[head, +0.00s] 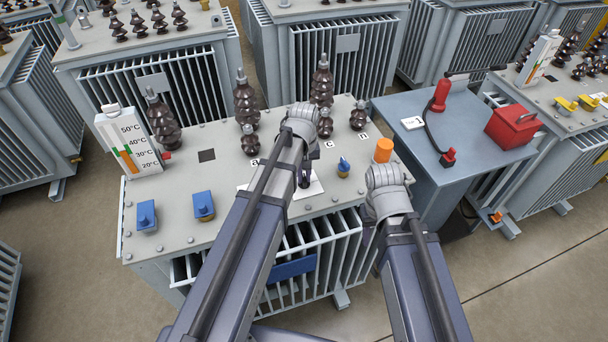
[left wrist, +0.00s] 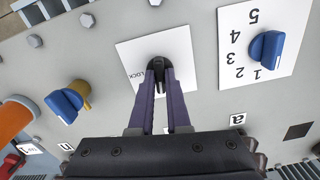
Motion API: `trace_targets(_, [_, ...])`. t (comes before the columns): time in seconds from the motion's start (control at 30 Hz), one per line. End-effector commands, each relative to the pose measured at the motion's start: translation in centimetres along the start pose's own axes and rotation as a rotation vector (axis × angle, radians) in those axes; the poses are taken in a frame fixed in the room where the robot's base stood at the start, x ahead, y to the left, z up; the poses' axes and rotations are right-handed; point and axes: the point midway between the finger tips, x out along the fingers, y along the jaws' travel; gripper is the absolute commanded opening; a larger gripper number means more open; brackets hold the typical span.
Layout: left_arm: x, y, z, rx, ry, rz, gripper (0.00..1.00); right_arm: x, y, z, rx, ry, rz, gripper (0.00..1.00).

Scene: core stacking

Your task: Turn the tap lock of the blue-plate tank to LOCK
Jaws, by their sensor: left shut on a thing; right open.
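The tank (head: 225,165) with the blue plate (head: 293,269) on its front stands in the middle of the head view. Its tap lock is a dark handle (left wrist: 158,86) on a white plate (left wrist: 183,48), and the word LOCK is printed on the plate's left side in the left wrist view. My left gripper (left wrist: 160,72) is shut on this handle, its fingers hiding part of it. In the head view my left gripper (head: 304,180) reaches down to the white plate (head: 315,187).
A blue knob (left wrist: 266,48) on a numbered plate (left wrist: 236,42) is beside the lock. A blue-and-yellow valve (head: 344,168) and orange cylinder (head: 384,150) stand to the right. Brown insulators (head: 245,102) rise behind. A grey cabinet (head: 445,150) holds a red box (head: 513,128).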

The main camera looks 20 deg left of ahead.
Motion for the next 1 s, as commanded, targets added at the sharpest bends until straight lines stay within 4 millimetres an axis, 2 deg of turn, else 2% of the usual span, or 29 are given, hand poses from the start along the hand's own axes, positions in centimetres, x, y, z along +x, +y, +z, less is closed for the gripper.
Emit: trace_targets(1.0, [0.01, -0.01, 0.02, 0.954, 0.0, 0.0, 0.0, 0.01, 0.0, 0.0, 0.0, 0.0, 0.0, 0.45])
